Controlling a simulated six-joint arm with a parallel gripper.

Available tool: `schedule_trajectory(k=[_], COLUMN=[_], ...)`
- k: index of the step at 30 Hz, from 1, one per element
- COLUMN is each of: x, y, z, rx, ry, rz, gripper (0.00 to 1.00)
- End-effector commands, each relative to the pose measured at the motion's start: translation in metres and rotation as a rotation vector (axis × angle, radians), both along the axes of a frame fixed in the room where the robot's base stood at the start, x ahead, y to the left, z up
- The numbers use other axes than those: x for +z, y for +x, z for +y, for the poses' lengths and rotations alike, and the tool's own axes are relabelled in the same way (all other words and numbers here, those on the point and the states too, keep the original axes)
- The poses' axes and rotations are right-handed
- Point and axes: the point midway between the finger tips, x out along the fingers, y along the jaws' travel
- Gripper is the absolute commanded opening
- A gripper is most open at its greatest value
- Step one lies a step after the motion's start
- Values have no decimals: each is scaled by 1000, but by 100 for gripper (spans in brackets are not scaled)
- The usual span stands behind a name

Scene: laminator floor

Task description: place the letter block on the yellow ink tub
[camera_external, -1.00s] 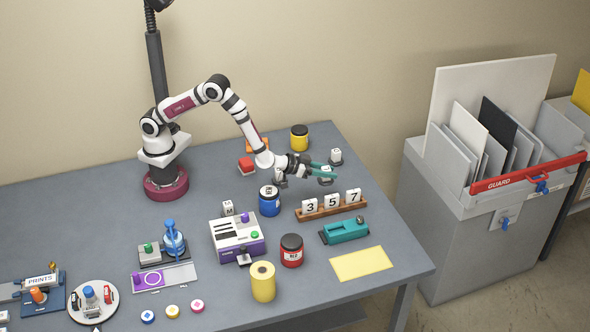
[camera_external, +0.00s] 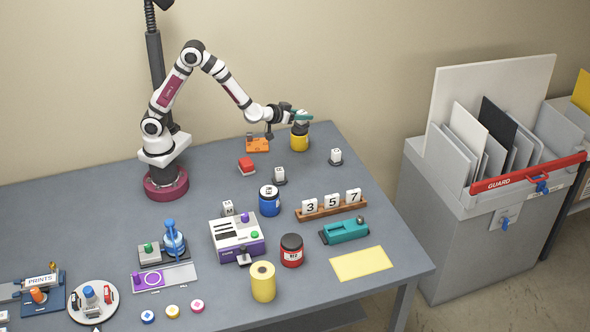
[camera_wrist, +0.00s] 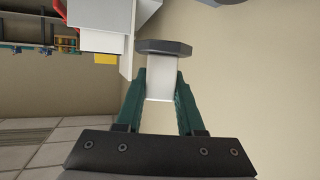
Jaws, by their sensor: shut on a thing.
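The yellow ink tub (camera_external: 299,142) stands at the back right of the table in the external view. My gripper (camera_external: 302,116) is right over it, with its teal fingers level. The block's letter cannot be read.
A second block (camera_external: 336,155) stands right of the tub, and another (camera_external: 280,174) stands in front of it. An orange holder (camera_external: 257,145) and a red item (camera_external: 246,164) are to the left. A blue tub (camera_external: 269,201) and number rack (camera_external: 331,206) are nearer.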

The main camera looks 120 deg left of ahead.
Motion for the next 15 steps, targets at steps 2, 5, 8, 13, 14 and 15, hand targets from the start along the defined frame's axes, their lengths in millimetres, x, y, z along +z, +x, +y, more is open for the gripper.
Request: schedule_trajectory(k=[2,5,8,13,14,15], x=[6,2,-15,-46,-50,-55], y=[-14,-26,-38,-57,-60,-62], z=[9,23,49,96,102,108], rx=[32,53,57,55,54,53], ry=[1,0,-2,-2,-3,-3], rz=[-3,0,4,2,1,2], gripper=[0,0,0,0,0,0])
